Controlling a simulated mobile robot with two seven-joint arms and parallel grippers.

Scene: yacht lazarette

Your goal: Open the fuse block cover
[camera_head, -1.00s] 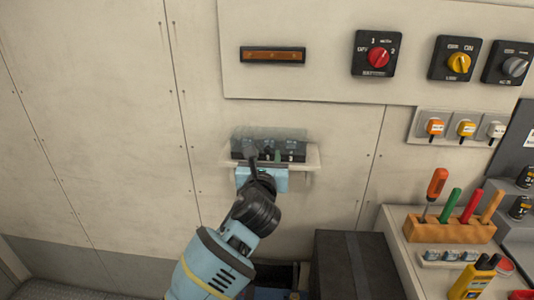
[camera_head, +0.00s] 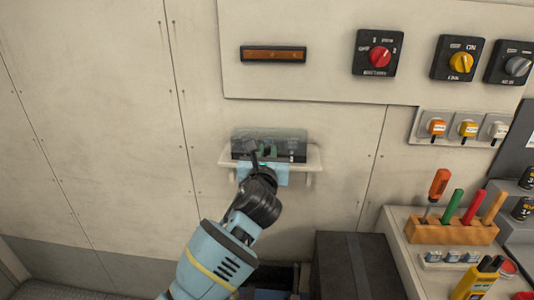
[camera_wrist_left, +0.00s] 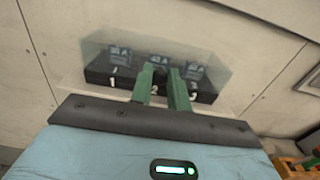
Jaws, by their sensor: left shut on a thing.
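The fuse block (camera_head: 240,153) is a black block on a pale shelf on the wall. My left gripper (camera_head: 264,153) is at the front middle of the cover. Its green fingers (camera_wrist_left: 163,80) are close together on a small dark part at the cover's front edge, mostly hidden between them. My right gripper is not in view.
The pale shelf (camera_head: 312,158) sticks out under the block. Switches with red (camera_head: 380,57) and yellow (camera_head: 460,62) knobs are above right. A dark box (camera_head: 355,265) stands below right, beside a bench with a wooden tool holder (camera_head: 455,229). The wall left of the block is clear.

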